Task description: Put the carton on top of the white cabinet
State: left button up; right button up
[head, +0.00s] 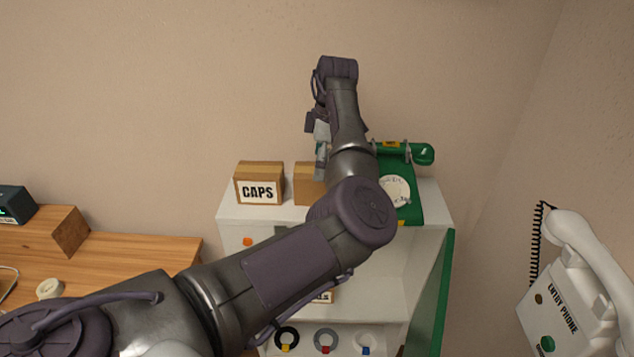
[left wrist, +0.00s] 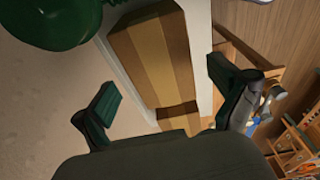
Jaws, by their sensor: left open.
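The white cabinet (head: 232,213) stands against the back wall, with cartons on its top. A brown carton (head: 259,172) labelled "CAPS" sits at the top left. A second brown carton (head: 307,184) stands to its right, partly hidden behind my left arm. In the left wrist view a tan carton with a lengthwise stripe (left wrist: 150,55) lies ahead of the fingers, with the cabinet's white edge (left wrist: 200,50) beside it. My left gripper (head: 320,158) is over the cabinet top; its fingers are apart and empty in the left wrist view (left wrist: 172,98). My right gripper is out of view.
A green dial phone (head: 400,195) sits on the cabinet's right top, close to my left arm; its green body shows in the left wrist view (left wrist: 55,20). A white entry phone (head: 565,290) hangs on the right wall. A wooden desk (head: 140,255) stands left.

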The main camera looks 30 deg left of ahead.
pick_arm(q)
jog(key=r, duration=0.2)
jog(key=r+b, duration=0.1)
jog(key=r, duration=0.3)
jog(key=shift+w+d+r, duration=0.25)
jog(key=shift+d+r, duration=0.05)
jog(key=shift+d, duration=0.1)
jog(key=shift+f, duration=0.1)
